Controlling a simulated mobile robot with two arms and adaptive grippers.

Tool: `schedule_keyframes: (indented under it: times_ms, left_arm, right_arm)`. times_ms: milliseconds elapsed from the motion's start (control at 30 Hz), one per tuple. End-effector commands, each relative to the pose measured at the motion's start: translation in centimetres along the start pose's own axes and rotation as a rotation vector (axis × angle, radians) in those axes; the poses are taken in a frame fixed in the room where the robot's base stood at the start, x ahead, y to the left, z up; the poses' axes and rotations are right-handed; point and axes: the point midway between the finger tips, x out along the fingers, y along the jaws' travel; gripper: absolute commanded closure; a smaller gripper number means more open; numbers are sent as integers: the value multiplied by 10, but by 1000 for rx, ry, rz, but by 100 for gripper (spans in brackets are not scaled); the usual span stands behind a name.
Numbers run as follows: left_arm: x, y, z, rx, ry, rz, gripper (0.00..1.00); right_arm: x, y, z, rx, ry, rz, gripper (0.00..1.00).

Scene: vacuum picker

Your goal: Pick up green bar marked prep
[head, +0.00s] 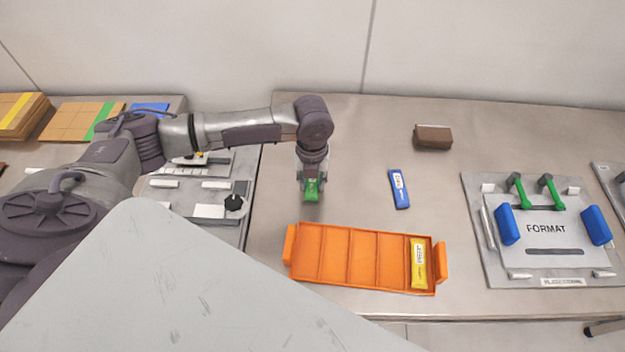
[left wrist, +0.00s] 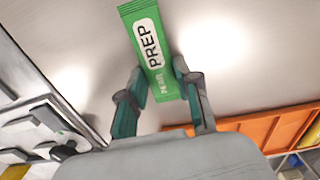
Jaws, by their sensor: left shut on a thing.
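The green bar (left wrist: 147,40) has a white label reading PREP in the left wrist view. Its near end lies between the two fingers of my left gripper (left wrist: 160,92), which is shut on it. In the head view the green bar (head: 311,190) shows below my left gripper (head: 311,180), above the bench behind the orange tray. Most of the bar is hidden there by the gripper or seen end-on. I cannot tell how far it is from the bench surface. My right gripper is not in view.
An orange tray (head: 363,230) with compartments holds a yellow bar (head: 418,264) in its right end. A blue bar (head: 399,188) and a brown block (head: 433,137) lie on the bench. A FORMAT plate (head: 553,252) with green handles and blue blocks stands right. The bench between is clear.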

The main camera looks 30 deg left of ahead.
Motion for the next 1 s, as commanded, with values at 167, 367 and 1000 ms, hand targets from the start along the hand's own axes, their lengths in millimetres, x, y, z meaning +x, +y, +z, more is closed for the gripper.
schedule_keyframes:
  times_ms: [167, 367, 1000]
  left_arm:
    - [0, 0, 0, 0, 0, 0, 98]
    - [-10, 0, 1, 0, -2, -2, 98]
    - [-95, -76, -53, 4, -1, -4, 98]
  right_arm:
    - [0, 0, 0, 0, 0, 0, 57]
    - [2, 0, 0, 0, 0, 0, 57]
    - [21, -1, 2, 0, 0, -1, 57]
